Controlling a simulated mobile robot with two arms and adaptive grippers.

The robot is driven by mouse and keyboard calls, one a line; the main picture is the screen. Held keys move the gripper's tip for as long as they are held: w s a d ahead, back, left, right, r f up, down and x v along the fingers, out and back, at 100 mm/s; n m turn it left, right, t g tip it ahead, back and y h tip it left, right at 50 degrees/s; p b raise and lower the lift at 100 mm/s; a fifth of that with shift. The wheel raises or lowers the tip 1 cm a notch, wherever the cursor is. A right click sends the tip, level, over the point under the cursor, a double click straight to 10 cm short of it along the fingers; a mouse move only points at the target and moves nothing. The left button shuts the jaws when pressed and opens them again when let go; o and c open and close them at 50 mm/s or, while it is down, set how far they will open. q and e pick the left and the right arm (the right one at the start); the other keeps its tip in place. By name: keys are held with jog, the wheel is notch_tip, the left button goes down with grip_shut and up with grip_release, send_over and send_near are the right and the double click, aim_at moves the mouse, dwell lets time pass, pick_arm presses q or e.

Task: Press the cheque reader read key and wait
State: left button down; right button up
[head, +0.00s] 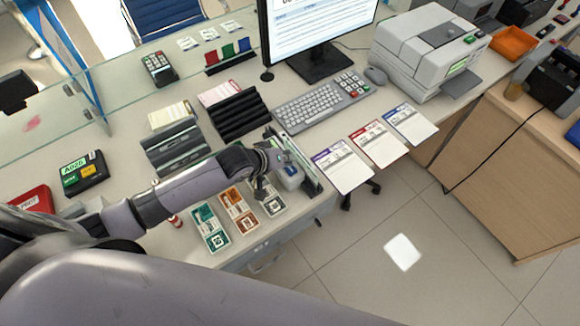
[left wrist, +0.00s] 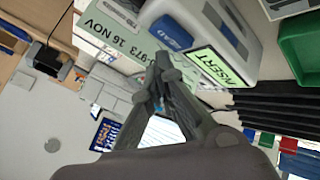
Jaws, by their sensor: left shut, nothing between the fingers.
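The cheque reader (head: 291,176) is a small grey device near the counter's front edge, partly hidden by my left gripper in the head view. In the left wrist view its pale body (left wrist: 212,20) has a lit green screen reading "INSERT" (left wrist: 222,67) and a blue labelled patch (left wrist: 170,32). A greenish cheque slip (left wrist: 108,35) printed "16 NOV" stands along its side. My left gripper (head: 264,186) is beside the reader, and its fingertips (left wrist: 163,72) are shut and empty. I cannot tell which part is the read key or whether the fingers touch the reader. My right gripper is not in view.
Several coloured cards (head: 239,211) lie left of the reader, and leaflets (head: 343,165) lie to its right. Black tray racks (head: 240,115), a keyboard (head: 308,108) and a monitor stand behind. A large printer (head: 425,50) is at the right. A glass screen crosses the left.

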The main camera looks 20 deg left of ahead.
pick_arm(q)
jog(key=shift+f, duration=0.15)
jog(key=shift+f, duration=0.3)
jog(key=shift+f, duration=0.5)
dwell(0.8)
dwell(0.3)
jog(key=shift+r+p, duration=0.9)
jog(key=shift+r+p, duration=0.55)
notch_tip(320, 180, up, 4)
jog(key=p, duration=0.4)
